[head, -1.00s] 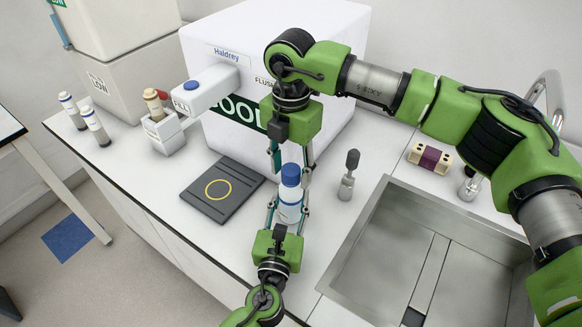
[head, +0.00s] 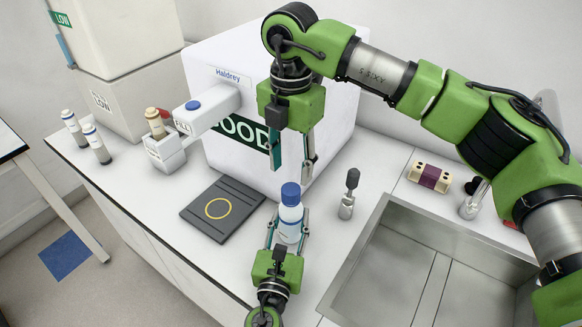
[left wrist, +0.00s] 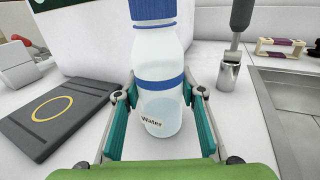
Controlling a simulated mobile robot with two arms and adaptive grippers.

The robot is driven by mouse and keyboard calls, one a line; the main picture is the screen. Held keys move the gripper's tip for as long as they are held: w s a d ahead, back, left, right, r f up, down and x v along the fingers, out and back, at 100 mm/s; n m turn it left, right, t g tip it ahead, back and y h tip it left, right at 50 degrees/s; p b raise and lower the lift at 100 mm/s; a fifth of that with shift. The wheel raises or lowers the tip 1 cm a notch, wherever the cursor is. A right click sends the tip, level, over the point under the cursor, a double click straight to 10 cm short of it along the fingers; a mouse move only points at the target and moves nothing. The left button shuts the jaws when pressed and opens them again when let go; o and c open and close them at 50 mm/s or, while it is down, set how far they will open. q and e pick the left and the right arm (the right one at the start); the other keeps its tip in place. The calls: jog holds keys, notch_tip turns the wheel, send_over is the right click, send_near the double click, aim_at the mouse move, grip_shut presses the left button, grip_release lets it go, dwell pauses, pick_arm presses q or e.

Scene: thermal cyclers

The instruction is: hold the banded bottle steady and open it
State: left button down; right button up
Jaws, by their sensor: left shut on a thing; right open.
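The banded bottle (head: 289,220) stands upright on the counter, white with a blue cap (head: 290,194) on top. In the left wrist view the bottle (left wrist: 158,60) shows a blue band and a "Water" label, and the cap (left wrist: 152,9) is cut off by the top edge. My left gripper (head: 289,229) is shut on the bottle's body from the near side. My right gripper (head: 292,173) is open and empty, pointing down just above the cap, its fingers apart.
A dark pad with a yellow ring (head: 222,208) lies left of the bottle. A small dark-handled tool (head: 348,195) stands to the right, near the sink (head: 400,270). A large white machine (head: 225,75) stands behind. Capped tubes (head: 96,143) stand at far left.

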aim_at(291, 188)
notch_tip(291, 188, down, 7)
jog(key=shift+f, duration=0.1)
jog(key=shift+c, duration=0.3)
jog(key=c, duration=1.1)
jog(key=o, duration=1.2)
jog(key=shift+o, duration=0.2)
jog(key=shift+r, duration=0.2)
jog(key=shift+r, duration=2.15)
pick_arm(q)
jog(key=c, duration=1.3)
grip_release()
jog(key=shift+o, duration=0.2)
